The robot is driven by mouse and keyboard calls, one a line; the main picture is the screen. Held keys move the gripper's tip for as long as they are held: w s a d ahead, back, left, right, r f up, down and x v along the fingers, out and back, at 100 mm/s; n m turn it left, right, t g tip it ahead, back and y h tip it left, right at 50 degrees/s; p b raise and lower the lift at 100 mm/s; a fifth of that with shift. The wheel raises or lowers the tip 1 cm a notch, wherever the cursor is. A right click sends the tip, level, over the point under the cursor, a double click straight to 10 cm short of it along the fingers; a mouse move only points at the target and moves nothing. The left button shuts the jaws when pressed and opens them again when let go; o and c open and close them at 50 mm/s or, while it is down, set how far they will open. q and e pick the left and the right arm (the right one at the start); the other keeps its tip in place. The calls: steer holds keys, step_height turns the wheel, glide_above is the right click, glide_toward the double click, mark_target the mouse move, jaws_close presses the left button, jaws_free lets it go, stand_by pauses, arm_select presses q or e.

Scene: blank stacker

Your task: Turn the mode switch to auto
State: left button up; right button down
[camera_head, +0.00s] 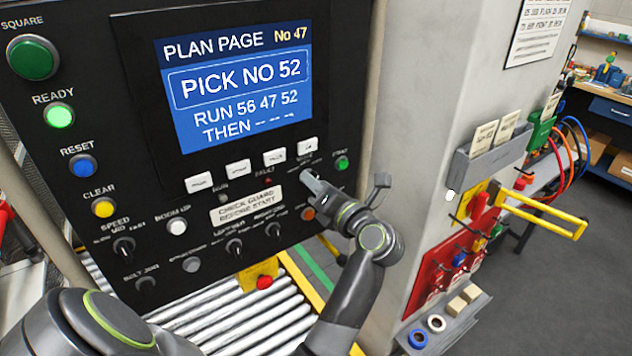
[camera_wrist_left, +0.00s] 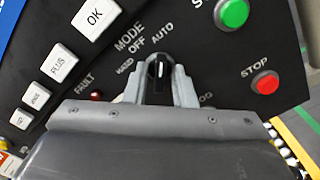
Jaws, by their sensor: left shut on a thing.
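The mode switch (camera_wrist_left: 158,72) is a small black knob with a white mark, on the black control panel (camera_head: 215,190). In the left wrist view its labels MODE, OFF and AUTO stand above it; the leftmost position label is hard to read. The white mark points straight up in that view, toward AUTO. My left gripper (camera_wrist_left: 158,88) is shut on the knob, with one finger on each side. In the head view my left gripper (camera_head: 310,182) reaches the panel's lower right and hides most of the switch. My right gripper is not in view.
A green start button (camera_wrist_left: 232,12) and a red STOP button (camera_wrist_left: 265,82) sit close to the right of my left gripper. White keys (camera_head: 275,157) and a red fault lamp (camera_wrist_left: 96,95) lie left of it. A blue screen (camera_head: 235,82) is above.

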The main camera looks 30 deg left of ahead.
arm_select(q)
steer(key=o, duration=0.6)
steer(key=shift+o, duration=0.4)
